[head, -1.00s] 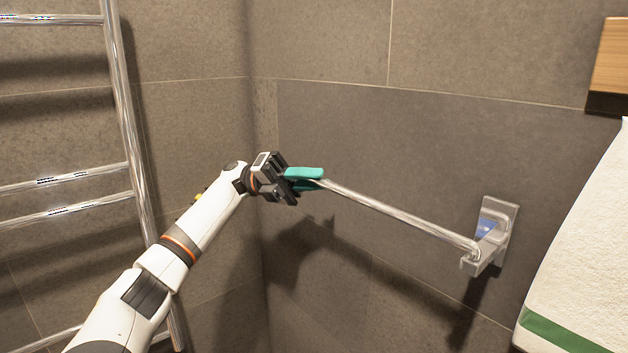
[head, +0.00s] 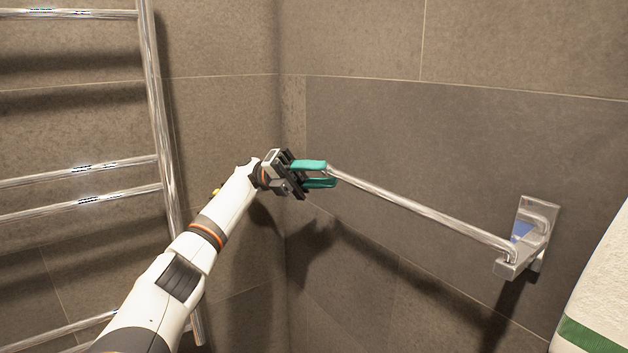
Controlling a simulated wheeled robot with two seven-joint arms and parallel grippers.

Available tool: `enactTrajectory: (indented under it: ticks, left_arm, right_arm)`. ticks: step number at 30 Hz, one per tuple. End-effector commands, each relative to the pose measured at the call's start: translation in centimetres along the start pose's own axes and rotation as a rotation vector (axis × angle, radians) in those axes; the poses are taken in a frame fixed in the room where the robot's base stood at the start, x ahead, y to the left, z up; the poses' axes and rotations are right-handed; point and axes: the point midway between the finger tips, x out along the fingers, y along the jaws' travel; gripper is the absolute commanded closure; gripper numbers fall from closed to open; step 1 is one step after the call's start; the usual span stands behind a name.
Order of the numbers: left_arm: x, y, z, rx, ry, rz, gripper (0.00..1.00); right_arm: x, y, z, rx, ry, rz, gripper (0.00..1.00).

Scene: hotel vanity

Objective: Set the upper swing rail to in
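A chrome swing rail (head: 420,210) reaches out from a wall bracket (head: 525,238) at the right toward the middle of the head view. Its free end is at my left gripper (head: 322,174). The teal fingers of this gripper are apart, one above the other, with a gap between them, at the rail's end. Whether they touch the rail I cannot tell. Only this one rail shows clearly, so I cannot tell whether it is the upper one. My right gripper is not in view.
A chrome ladder-like towel rack (head: 160,120) stands at the left, near my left arm. A white towel with a green stripe (head: 598,290) hangs at the right edge. Dark tiled walls (head: 440,140) meet in a corner behind the gripper.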

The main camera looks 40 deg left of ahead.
Motion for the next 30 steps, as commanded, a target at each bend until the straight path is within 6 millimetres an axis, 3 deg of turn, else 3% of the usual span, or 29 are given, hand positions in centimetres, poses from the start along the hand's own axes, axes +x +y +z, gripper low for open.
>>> enactTrajectory:
  ticks: [7,30]
  left_arm:
    - [-1.7,0.0,-0.1,0.0,0.0,0.001,0.64]
    - [-1.8,0.0,-0.1,-0.001,-0.001,0.001,0.64]
  right_arm:
    - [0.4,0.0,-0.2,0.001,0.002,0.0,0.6]
    - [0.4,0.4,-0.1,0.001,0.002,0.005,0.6]
